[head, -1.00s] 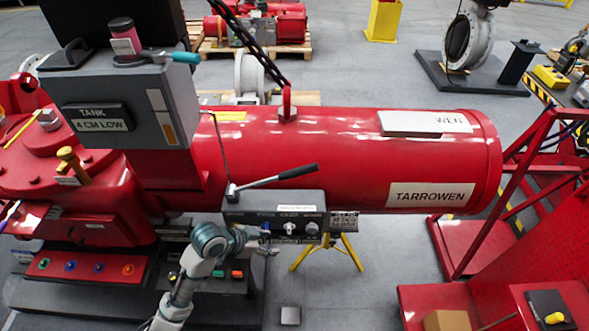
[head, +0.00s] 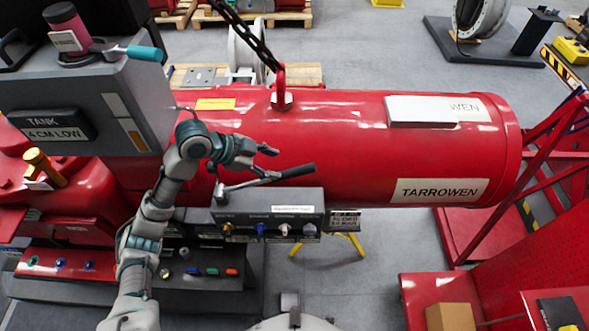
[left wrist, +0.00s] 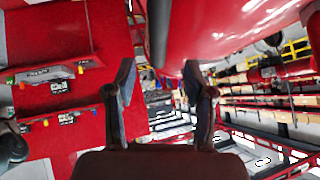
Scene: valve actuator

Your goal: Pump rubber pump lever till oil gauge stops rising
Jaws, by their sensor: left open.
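The pump lever (head: 292,172) is a metal rod with a black rubber grip, rising to the right from the grey pump box (head: 268,212) in front of the red cylinder. My left gripper (head: 270,163) is open, just above and left of the black grip. Whether it touches the lever I cannot tell. In the left wrist view the two fingers of my left gripper (left wrist: 158,85) are apart with nothing clearly between them. An oil gauge strip (head: 127,120) is on the side of the grey tank, whose label (head: 48,125) reads "TANK 4 CM LOW". My right gripper is not in view.
The large red cylinder (head: 340,145) lies behind the lever. A chain (head: 247,40) hangs to its top lug. A pink container (head: 68,32) stands on the tank. A red frame (head: 500,215) and a cardboard box (head: 449,317) are at the right. The floor below the cylinder is partly clear.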

